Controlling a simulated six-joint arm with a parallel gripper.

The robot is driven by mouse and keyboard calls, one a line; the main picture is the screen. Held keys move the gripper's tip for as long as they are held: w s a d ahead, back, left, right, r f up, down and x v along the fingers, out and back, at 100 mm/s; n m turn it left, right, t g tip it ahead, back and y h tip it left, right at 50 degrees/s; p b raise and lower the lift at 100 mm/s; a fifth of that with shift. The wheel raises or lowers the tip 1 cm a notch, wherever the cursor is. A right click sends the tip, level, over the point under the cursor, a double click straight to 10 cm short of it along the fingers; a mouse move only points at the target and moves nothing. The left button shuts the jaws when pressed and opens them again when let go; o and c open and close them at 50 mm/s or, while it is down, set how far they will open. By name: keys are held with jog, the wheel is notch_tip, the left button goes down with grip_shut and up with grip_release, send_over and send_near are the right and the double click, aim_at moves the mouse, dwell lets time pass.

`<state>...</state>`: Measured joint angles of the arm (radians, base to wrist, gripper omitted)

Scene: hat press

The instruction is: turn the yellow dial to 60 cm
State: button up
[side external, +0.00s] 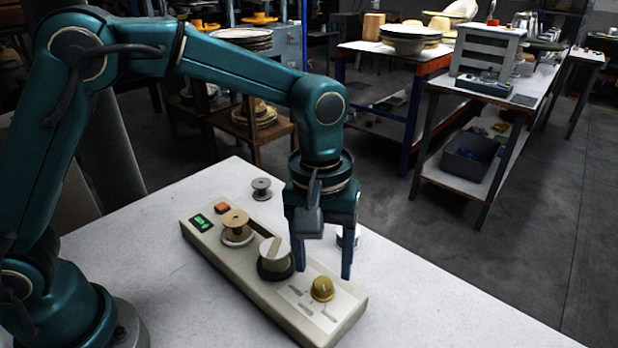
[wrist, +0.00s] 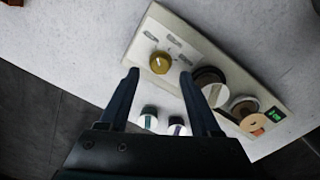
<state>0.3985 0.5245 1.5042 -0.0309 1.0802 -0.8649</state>
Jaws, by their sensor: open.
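The yellow dial (side external: 322,289) sits at the near right end of a long beige control panel on the white table. Short label plates lie around it, too small to read. In the wrist view the dial (wrist: 160,62) shows a pale pointer mark, and it lies ahead of and between my fingertips. My gripper (side external: 323,273) is open and empty, with its fingers pointing down above and behind the dial, apart from it. In the wrist view my gripper (wrist: 158,72) has both fingers spread wide.
The panel (side external: 262,297) also carries a large grey-white knob (side external: 277,254), a tan spool (side external: 235,222), a green display (side external: 201,222) and a red button (side external: 222,208). A grey spool (side external: 261,188) stands behind it. White-topped spools (wrist: 148,118) stand near my fingers. The table's front is clear.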

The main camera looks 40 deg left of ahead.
aim_at(324, 282)
jog(key=shift+f, duration=1.85)
grip_shut()
jog(key=shift+m, duration=0.3)
jog(key=m, duration=0.4)
jog(key=shift+m, duration=0.3)
jog(key=m, duration=0.4)
jog(key=shift+w+m, duration=0.1)
jog(key=shift+m, duration=0.2)
